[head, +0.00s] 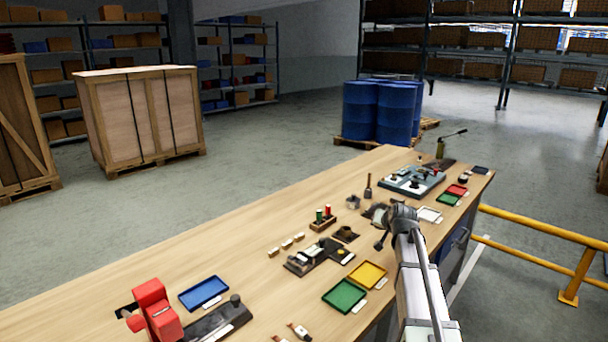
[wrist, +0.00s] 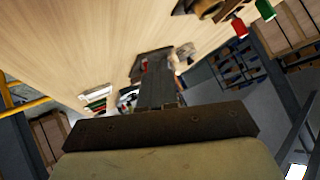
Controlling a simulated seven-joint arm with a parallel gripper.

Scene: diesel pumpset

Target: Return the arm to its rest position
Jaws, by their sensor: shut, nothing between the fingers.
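My gripper (head: 380,243) shows in the head view at the end of my arm, over the right part of the wooden workbench (head: 240,262). In the wrist view the fingers of my gripper (wrist: 155,68) are together and hold nothing. The wrist view is tilted, with the bench top (wrist: 80,35) filling its upper left. In the head view the gripper is small and partly hidden by my own wrist. I cannot tell its exact height above the bench.
Near the arm are a small black block (head: 345,234), a green tray (head: 344,296), a yellow tray (head: 368,274) and a white tray (head: 429,214). A red device (head: 155,308) stands at front left. A yellow rail (head: 535,231) runs right of the bench. Blue drums (head: 378,110) stand behind.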

